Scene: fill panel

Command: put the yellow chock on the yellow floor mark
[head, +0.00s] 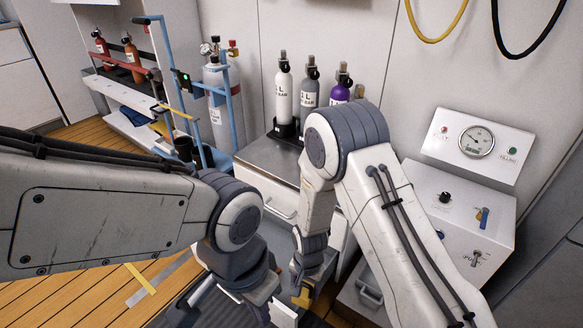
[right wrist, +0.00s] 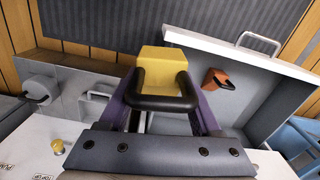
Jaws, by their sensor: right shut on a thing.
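The yellow chock (right wrist: 163,66) with its black handle (right wrist: 160,103) sits between the purple fingers of my right gripper (right wrist: 163,105) in the right wrist view. In the head view my right gripper (head: 303,290) is shut on this chock (head: 304,298), low in front of the drawer cabinet. My left gripper (head: 262,312) points down at the bottom edge, left of the right one; its fingers are mostly hidden. A yellow strip (head: 140,278) lies on the wooden floor at lower left, crossing a grey strip.
An open drawer (right wrist: 262,95) below the right gripper holds an orange chock (right wrist: 216,80). Gas bottles (head: 284,95) stand on the cabinet (head: 262,160). A blue cylinder trolley (head: 236,110) stands behind. Bare wooden floor (head: 70,300) shows at lower left.

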